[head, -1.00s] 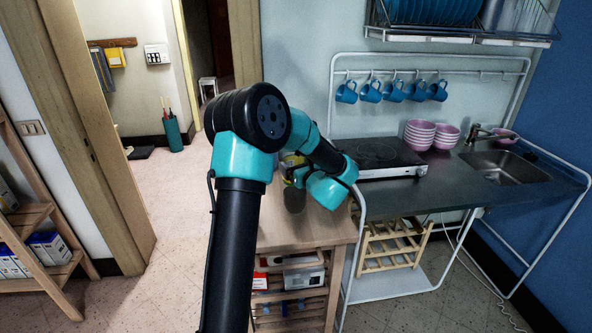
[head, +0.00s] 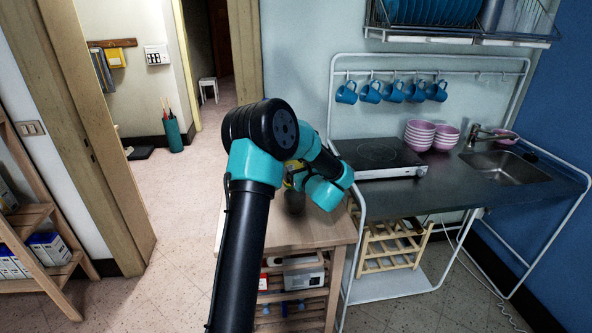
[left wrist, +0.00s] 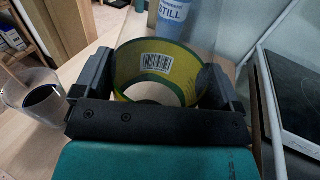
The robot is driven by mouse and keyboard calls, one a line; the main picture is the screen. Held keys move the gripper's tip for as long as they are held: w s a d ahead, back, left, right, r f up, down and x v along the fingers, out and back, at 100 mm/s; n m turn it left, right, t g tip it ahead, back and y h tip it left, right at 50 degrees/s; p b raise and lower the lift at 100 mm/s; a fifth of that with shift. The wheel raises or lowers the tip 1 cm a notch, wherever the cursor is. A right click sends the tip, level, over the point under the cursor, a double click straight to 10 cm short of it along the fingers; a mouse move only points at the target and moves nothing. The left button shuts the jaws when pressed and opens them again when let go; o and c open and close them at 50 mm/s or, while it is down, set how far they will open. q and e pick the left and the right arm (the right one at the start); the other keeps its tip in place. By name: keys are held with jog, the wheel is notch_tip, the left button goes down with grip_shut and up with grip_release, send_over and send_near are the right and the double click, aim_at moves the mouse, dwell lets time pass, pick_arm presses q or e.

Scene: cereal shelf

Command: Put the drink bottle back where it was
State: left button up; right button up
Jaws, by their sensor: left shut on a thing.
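My left gripper (left wrist: 160,82) is shut on the drink bottle in the left wrist view, one finger on each side. The bottle seems clear, with a yellow-green label (left wrist: 155,63) that carries a barcode. In the head view my own arm hides most of the gripper and the bottle, above the wooden table (head: 322,232). Whether the bottle's base touches the table cannot be seen. My right gripper is in neither view.
A clear cup with dark drink (left wrist: 42,97) stands left of the gripper in the wrist view. A blue-labelled bottle (left wrist: 172,12) is beyond it. The black hob (head: 378,157) lies to the right. A wooden shelf (head: 35,250) stands at far left.

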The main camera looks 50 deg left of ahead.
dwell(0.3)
pick_arm(q)
jog(key=o, duration=1.6)
jog(key=shift+f, duration=0.15)
jog(key=shift+c, duration=0.2)
jog(key=shift+r, duration=0.2)
jog(key=v, duration=1.2)
